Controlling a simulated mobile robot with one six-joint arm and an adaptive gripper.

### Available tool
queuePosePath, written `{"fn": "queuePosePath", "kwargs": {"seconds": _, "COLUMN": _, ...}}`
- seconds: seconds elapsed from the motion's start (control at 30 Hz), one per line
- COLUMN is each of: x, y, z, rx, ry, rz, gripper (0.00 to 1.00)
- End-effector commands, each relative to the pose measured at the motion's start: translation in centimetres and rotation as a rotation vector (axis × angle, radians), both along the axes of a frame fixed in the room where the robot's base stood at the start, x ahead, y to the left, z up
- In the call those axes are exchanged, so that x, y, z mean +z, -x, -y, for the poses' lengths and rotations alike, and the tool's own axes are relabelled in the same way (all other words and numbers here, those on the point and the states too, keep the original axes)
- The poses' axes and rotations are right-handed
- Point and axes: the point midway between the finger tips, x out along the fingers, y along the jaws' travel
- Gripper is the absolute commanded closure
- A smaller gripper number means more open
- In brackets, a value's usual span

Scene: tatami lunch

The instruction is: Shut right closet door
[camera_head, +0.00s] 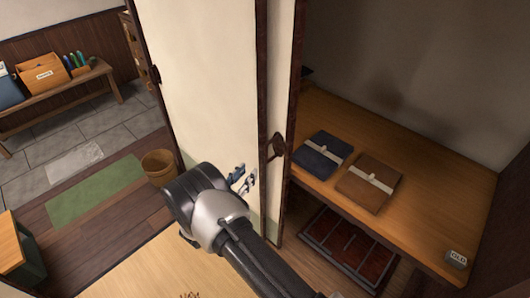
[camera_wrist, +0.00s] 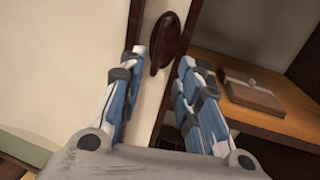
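The right closet door (camera_head: 281,70) is a cream panel with a dark wood edge, and the closet stands open to its right. A dark oval pull (camera_head: 278,145) sits on this door. The pull also shows in the wrist view (camera_wrist: 169,43). My gripper (camera_head: 243,178) is in front of the doors, left of and below the pull in the head view. In the wrist view my gripper (camera_wrist: 163,56) has its fingers apart, with the pull just ahead between the tips. It holds nothing; contact with the door cannot be told.
A wider cream panel (camera_head: 207,80) stands left of the pull. Inside the closet, a wooden shelf (camera_head: 431,190) carries a dark folded bundle (camera_head: 318,160) and a brown one (camera_head: 362,190). A small "OLD" tag (camera_head: 456,258) is at its front edge. A basket (camera_head: 158,166) stands at the left.

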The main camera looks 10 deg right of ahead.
Motion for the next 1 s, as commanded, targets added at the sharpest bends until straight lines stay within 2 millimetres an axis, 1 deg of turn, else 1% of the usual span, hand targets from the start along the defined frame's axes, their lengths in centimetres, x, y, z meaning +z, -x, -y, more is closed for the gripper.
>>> {"fn": "queuePosePath", "kwargs": {"seconds": 0.03, "x": -0.1, "y": -0.9, "z": 1.0, "rx": -0.005, "ry": -0.001, "rz": 0.001, "gripper": 0.69}}
{"fn": "queuePosePath", "kwargs": {"seconds": 0.2, "x": -0.1, "y": -3.6, "z": 3.6, "rx": -0.005, "ry": -0.002, "rz": 0.002, "gripper": 0.69}}
{"fn": "queuePosePath", "kwargs": {"seconds": 0.4, "x": -0.1, "y": -6.7, "z": 6.4, "rx": -0.005, "ry": -0.002, "rz": 0.002, "gripper": 0.69}}
{"fn": "queuePosePath", "kwargs": {"seconds": 0.53, "x": -0.1, "y": -8.3, "z": 7.9, "rx": -0.004, "ry": -0.002, "rz": 0.002, "gripper": 0.69}}
{"fn": "queuePosePath", "kwargs": {"seconds": 0.7, "x": 0.0, "y": -9.5, "z": 8.9, "rx": -0.002, "ry": -0.003, "rz": 0.001, "gripper": 0.69}}
{"fn": "queuePosePath", "kwargs": {"seconds": 1.0, "x": 0.0, "y": -9.9, "z": 9.2, "rx": -0.001, "ry": -0.001, "rz": 0.0, "gripper": 0.69}}
